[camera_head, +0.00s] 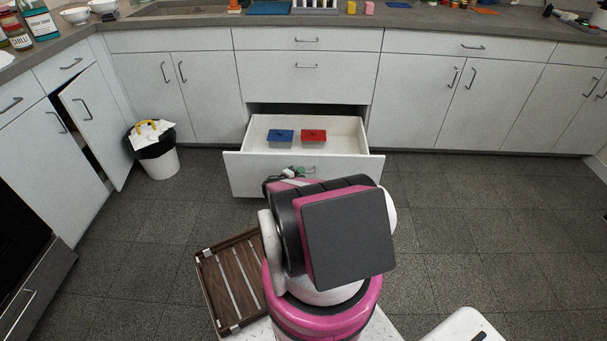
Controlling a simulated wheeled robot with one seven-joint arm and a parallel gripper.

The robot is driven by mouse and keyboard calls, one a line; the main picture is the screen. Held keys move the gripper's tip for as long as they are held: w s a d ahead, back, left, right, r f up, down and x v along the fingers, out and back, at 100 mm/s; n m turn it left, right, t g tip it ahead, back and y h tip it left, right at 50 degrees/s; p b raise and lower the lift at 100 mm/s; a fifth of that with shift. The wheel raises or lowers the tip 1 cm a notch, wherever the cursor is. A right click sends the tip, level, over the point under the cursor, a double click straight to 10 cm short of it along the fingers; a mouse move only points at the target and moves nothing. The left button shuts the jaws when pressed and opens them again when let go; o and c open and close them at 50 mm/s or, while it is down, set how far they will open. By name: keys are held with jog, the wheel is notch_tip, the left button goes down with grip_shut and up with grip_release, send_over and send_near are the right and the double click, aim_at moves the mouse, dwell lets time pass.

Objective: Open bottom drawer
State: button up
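The bottom drawer (240,162) of the middle cabinet is pulled well out from the cabinet face. Its white front stands apart from the cabinet, and its inside shows. A blue-lidded box (281,136) and a red-lidded box (313,137) sit side by side in it. My gripper (290,172) is at the upper edge of the drawer front, near its middle. My own arm hides most of the gripper and the handle area. I cannot tell whether the fingers hold the handle.
The two drawers above (306,77) are shut. A white bin with a black liner (160,160) stands left of the open drawer. A cabinet door (95,125) at the left hangs ajar. Dark tiled floor (480,210) is clear to the right.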

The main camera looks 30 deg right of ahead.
jog(key=v, duration=0.8)
jog(key=shift+a, duration=0.35)
jog(key=shift+s+r, duration=0.1)
jog(key=shift+s, duration=0.05)
